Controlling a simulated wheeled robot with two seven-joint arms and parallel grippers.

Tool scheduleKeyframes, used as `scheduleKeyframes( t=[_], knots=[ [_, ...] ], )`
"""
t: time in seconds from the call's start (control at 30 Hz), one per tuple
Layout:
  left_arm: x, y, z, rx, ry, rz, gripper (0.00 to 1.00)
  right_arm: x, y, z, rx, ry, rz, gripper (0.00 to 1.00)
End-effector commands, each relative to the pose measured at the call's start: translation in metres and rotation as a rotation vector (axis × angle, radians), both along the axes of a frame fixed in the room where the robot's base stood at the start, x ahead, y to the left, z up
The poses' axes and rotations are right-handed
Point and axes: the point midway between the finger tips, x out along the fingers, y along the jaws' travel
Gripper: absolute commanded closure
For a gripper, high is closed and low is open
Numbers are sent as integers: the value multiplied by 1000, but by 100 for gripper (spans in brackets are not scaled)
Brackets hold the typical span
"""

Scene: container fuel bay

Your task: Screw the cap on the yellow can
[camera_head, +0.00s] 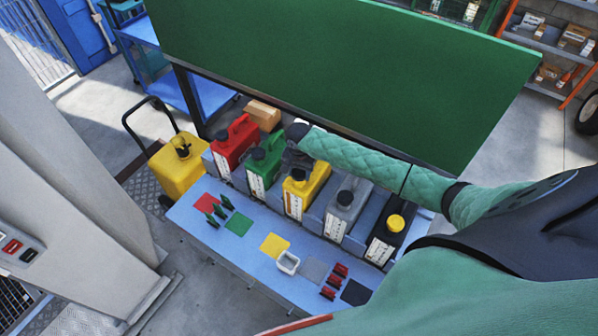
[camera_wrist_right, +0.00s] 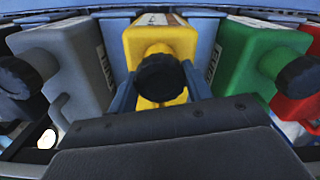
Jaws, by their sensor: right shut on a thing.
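The yellow can (camera_head: 316,186) stands in the middle of a row of cans on the bench, with a white label on its front. A black cap (camera_head: 297,174) sits at its mouth; whether it is fully seated cannot be told. My right gripper (camera_head: 296,160) reaches over the can from the right, its fingers partly hidden in the head view. In the right wrist view, the black cap (camera_wrist_right: 160,78) is between the fingers of the right gripper (camera_wrist_right: 160,88), shut on it, with the yellow can (camera_wrist_right: 160,38) directly behind. My left gripper is not in view.
Red (camera_head: 234,142), green (camera_head: 264,164), grey (camera_head: 345,210) and black (camera_head: 385,243) cans stand close beside it. A small white tray (camera_head: 288,263) and coloured squares lie on the blue bench (camera_head: 250,255). A green panel (camera_head: 340,70) rises behind.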

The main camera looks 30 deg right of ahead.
Motion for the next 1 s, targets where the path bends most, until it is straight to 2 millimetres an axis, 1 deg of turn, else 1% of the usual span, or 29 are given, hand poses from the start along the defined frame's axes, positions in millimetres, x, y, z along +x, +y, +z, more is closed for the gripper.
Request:
scheduleKeyframes(
  t=[0.6,1.0],
  knots=[
    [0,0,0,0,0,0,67,1,0,0,3,-1,-808,72],
    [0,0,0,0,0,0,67,1,1,1,4,-1,-1253,72]
  ],
)
